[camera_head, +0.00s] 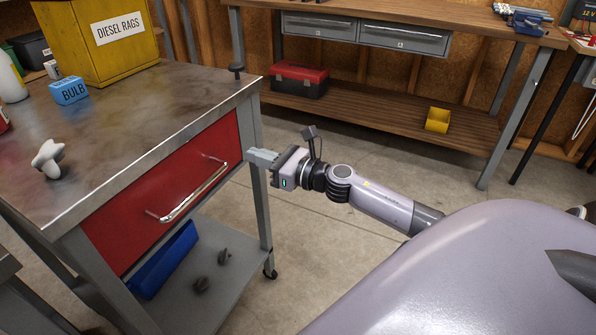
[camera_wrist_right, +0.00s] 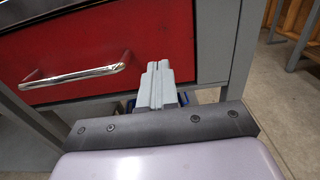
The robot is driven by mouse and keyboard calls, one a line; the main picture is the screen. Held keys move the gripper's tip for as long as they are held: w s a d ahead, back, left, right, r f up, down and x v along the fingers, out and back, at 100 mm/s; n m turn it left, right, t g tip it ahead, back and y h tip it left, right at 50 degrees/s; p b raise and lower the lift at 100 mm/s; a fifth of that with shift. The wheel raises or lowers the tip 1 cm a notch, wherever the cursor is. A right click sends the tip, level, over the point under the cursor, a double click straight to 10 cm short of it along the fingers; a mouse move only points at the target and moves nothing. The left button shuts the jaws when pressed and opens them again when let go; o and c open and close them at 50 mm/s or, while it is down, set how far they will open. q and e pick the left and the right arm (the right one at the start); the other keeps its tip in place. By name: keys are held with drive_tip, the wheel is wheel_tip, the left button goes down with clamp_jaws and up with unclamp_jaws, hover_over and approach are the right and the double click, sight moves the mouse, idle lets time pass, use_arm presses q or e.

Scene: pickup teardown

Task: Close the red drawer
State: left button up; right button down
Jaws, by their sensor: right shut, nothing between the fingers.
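The red drawer (camera_head: 150,205) sits beneath the metal top of the grey workbench, with a shiny bar handle (camera_head: 194,192) across its front. No wide gap shows around its front; I cannot tell whether it is fully flush. My right gripper (camera_head: 258,156) is shut and empty beside the drawer's right end, near the bench's front right leg. In the right wrist view, the closed fingers (camera_wrist_right: 158,72) point toward the red front (camera_wrist_right: 150,35), to the right of the handle (camera_wrist_right: 75,76). Contact is unclear. My left gripper is not in view.
On the workbench top (camera_head: 140,130) stand a yellow rag box (camera_head: 95,45), a blue bulb box (camera_head: 70,91) and a white knob-like part (camera_head: 48,158). A blue bin (camera_head: 165,260) lies on the lower shelf. Concrete floor (camera_head: 340,250) is open to the right.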

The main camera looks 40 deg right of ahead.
drive_tip(key=v, duration=0.8)
drive_tip(key=shift+b, duration=0.4)
drive_tip(key=s+a+f+n+g+h, duration=0.25)
drive_tip(key=s+a+f+n, duration=0.65)
drive_tip(key=n, duration=0.8)
drive_tip(key=s+a+f+n+g+h, duration=0.2)
drive_tip(key=s+a+f+n+g, duration=0.2)
drive_tip(key=s+a+f+n, duration=0.75)
drive_tip(key=w+d+r+n+p, duration=0.1)
drive_tip(key=d+r+n+p, duration=0.4)
drive_tip(key=r+p, duration=0.8)
drive_tip(key=p, duration=0.3)
drive_tip(key=shift+w+d, duration=0.25)
